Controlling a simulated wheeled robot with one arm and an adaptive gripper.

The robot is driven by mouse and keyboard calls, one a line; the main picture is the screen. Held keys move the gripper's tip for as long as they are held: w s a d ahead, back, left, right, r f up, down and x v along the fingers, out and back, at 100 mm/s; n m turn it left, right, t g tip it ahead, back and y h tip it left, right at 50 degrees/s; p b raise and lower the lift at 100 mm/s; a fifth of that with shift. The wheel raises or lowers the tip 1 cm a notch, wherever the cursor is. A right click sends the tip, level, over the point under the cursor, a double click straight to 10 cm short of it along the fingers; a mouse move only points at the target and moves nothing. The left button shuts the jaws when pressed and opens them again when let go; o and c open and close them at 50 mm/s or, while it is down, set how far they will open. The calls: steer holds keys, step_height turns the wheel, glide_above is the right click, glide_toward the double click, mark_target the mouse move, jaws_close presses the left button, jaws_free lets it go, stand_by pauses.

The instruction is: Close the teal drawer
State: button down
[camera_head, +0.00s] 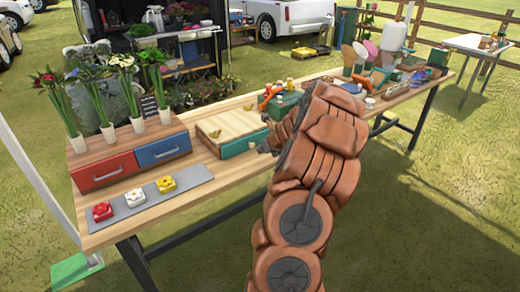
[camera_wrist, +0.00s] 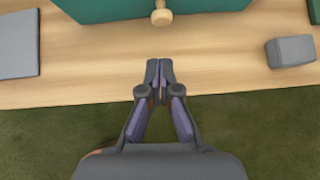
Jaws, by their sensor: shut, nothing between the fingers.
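The teal drawer (camera_head: 244,145) is in the front of a low light-wood box (camera_head: 226,124) on the long table. In the wrist view, the teal drawer (camera_wrist: 105,8) runs along the top edge, with a round wooden knob (camera_wrist: 161,17) on its front. How far it stands out cannot be told. My gripper (camera_wrist: 160,62) is shut and empty, over the table's front edge. Its tips point at the knob, with a short gap of bare wood between. In the head view, my gripper (camera_head: 266,146) is beside the drawer's right end, and my arm hides the table behind it.
A grey block (camera_wrist: 290,51) lies right of my gripper and a grey mat (camera_wrist: 18,45) lies left. A cabinet with a red drawer (camera_head: 106,170) and a blue drawer (camera_head: 163,149) stands at left, with flower vases on top. Tools and pots crowd the table's right half.

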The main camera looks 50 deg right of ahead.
steer(key=v, duration=0.8)
steer(key=shift+s, duration=0.2)
steer(key=shift+d+r, duration=0.1)
